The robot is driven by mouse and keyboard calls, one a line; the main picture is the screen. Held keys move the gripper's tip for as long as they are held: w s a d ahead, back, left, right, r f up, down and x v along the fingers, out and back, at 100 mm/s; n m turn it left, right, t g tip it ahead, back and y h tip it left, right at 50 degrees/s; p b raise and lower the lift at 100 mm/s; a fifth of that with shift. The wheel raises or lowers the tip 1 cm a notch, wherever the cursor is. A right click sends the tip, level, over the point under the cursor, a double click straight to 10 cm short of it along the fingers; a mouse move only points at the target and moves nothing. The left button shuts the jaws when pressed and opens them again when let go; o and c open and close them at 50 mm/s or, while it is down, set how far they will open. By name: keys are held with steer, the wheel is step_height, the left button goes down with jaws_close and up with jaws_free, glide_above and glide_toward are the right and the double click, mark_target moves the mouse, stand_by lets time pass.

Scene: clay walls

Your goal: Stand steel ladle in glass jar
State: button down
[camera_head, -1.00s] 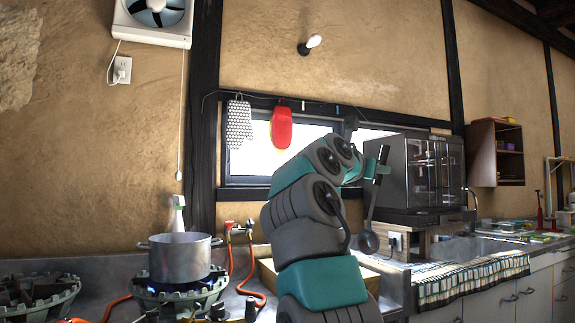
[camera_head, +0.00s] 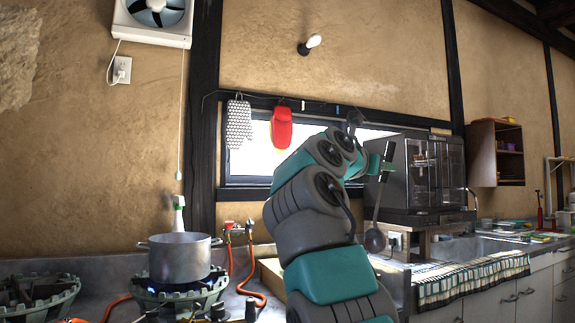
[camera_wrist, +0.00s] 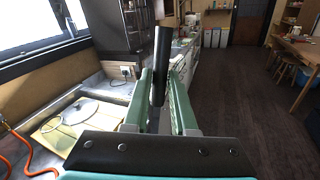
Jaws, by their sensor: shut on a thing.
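My gripper (camera_head: 385,166) is shut on the handle of the steel ladle (camera_head: 374,240). The ladle hangs near upright, with its dark grip at the top and its bowl below, in front of the counter. In the wrist view the dark handle (camera_wrist: 161,60) stands between the two green fingers of my gripper (camera_wrist: 161,85), and the bowl is hidden. I cannot make out the glass jar for certain in either view. A clear or pale round thing (camera_wrist: 80,111) lies on a tan board to the left in the wrist view; I cannot tell what it is.
A steel pot (camera_head: 180,258) sits on a lit burner at the left, with an orange hose (camera_head: 243,285) beside it. A dark steel cabinet appliance (camera_head: 415,172) stands behind my gripper. A sink and a striped cloth (camera_head: 470,278) are to the right.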

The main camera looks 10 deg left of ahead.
steer(key=shift+s, duration=0.15)
steer(key=shift+s+d+r, duration=0.3)
steer(key=shift+s+d+r+g+h, duration=0.2)
steer(key=shift+s+g+h, duration=0.1)
steer(key=shift+h, duration=0.1)
steer(key=shift+s, duration=0.15)
stand_by(0.4)
steer(key=shift+s+d+r+m, duration=0.2)
steer(key=shift+s+r+m, duration=0.1)
steer(key=shift+s+d+r, duration=0.1)
steer(key=shift+s+r, duration=0.2)
steer(key=shift+s, duration=0.05)
steer(key=shift+r+g+h, duration=0.15)
steer(key=shift+g+h, duration=0.15)
